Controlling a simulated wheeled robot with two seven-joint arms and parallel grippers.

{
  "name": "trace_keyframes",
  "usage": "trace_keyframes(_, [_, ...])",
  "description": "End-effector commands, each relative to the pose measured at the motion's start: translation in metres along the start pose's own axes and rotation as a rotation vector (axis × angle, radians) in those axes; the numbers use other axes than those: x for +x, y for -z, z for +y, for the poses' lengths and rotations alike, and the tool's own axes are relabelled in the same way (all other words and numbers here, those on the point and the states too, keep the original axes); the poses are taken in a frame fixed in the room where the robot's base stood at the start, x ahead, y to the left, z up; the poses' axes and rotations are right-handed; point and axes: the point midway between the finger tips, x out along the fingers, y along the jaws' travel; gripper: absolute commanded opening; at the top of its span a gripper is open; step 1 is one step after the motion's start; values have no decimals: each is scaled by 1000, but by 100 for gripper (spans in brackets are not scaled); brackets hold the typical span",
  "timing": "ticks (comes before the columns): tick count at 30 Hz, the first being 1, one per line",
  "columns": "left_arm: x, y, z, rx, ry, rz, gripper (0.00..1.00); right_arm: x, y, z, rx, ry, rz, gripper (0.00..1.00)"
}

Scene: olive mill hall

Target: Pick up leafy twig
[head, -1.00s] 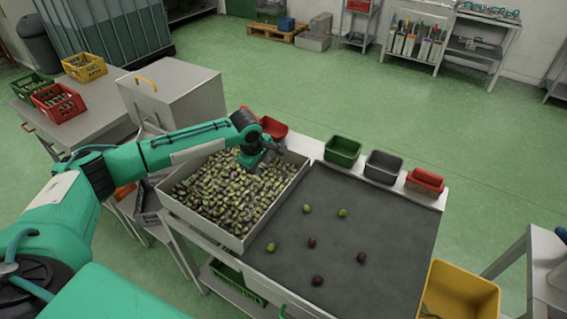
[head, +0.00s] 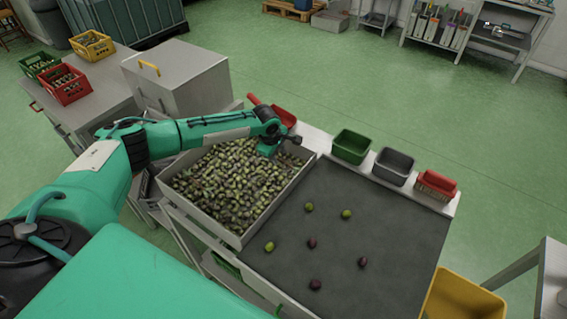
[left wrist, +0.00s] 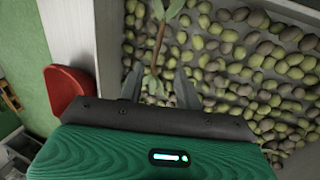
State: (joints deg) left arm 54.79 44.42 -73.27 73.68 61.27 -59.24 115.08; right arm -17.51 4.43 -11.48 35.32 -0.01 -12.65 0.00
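The leafy twig (left wrist: 159,44) shows in the left wrist view, a brown stem with green leaves, over the olives close to the tray's wall. Its lower leaves lie between my left gripper's fingers. My left gripper (left wrist: 158,84) is open, its two dark fingers apart on either side of the twig's lower end. In the head view my left gripper (head: 284,143) is at the far right part of the olive tray (head: 206,217); the twig cannot be made out there. My right gripper is not in view.
A red container (head: 284,116) stands just beyond the tray; green (head: 351,146), grey (head: 394,166) and red (head: 437,185) bins line the far edge. The dark sorting surface (head: 350,225) holds several scattered olives and is otherwise clear. A yellow bin (head: 462,297) is at the lower right.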

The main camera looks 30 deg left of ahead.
Motion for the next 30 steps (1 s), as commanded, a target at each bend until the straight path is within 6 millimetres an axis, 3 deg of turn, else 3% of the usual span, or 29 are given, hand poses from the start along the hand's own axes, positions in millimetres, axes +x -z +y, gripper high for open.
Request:
trace_keyframes(5, [9, -2, 2, 0, 1, 0, 34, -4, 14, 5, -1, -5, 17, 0])
trace_keyframes(15, [47, -6, 8, -1, 0, 0, 34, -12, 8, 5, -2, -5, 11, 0])
trace_keyframes(26, [54, -5, 7, -1, 0, 0, 34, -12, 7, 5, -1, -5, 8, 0])
trace_keyframes(30, [54, -5, 7, -1, 0, 0, 7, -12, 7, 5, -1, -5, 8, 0])
